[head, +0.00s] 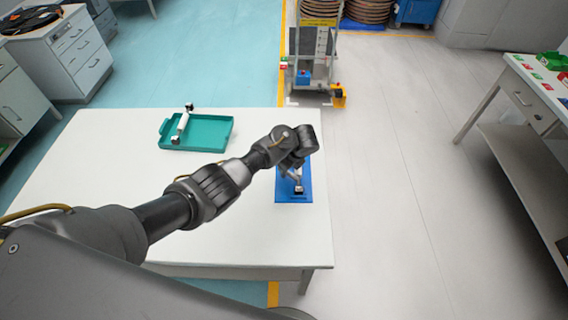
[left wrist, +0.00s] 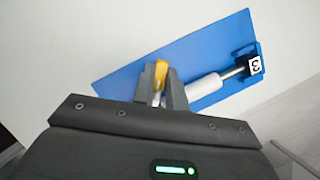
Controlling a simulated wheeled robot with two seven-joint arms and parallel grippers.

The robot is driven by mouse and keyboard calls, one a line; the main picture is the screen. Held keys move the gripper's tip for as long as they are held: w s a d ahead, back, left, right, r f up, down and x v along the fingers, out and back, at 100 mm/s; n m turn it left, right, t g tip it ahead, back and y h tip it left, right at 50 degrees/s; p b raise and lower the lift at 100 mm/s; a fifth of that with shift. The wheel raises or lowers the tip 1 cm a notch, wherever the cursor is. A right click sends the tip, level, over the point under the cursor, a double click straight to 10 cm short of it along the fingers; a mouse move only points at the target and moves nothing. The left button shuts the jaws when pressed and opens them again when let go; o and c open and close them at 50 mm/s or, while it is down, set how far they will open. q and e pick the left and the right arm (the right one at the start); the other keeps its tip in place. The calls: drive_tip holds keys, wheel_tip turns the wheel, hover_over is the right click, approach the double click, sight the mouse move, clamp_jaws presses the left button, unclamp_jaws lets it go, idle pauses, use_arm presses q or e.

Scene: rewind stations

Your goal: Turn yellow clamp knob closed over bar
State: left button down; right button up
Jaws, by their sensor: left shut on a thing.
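My left gripper (head: 293,171) reaches over the blue plate (head: 307,188) on the table. In the left wrist view the fingers (left wrist: 161,88) are shut on the yellow clamp knob (left wrist: 160,70), whose top shows between them. Beside the knob, a white bar (left wrist: 205,88) with a metal end lies along the blue plate (left wrist: 130,82). My right gripper is not in view.
A green tray (head: 217,133) with another white bar (head: 182,124) sits at the back left of the white table (head: 110,170). A cart (head: 315,60) stands beyond the table. The table's right edge is close to the blue plate.

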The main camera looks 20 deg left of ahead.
use_arm(q)
drive_tip(key=n+g, duration=0.1)
drive_tip(key=n, duration=0.2)
drive_tip(key=shift+w+f+n+b, duration=0.1)
drive_tip(key=shift+n+b, duration=0.2)
drive_tip(key=shift+w+n+g+b, duration=0.1)
drive_tip(key=shift+n+g+b, duration=0.7)
drive_tip(key=shift+n, duration=1.1)
drive_tip(key=c, duration=1.4)
unclamp_jaws()
drive_tip(key=shift+c, duration=0.2)
drive_tip(key=shift+r, duration=0.2)
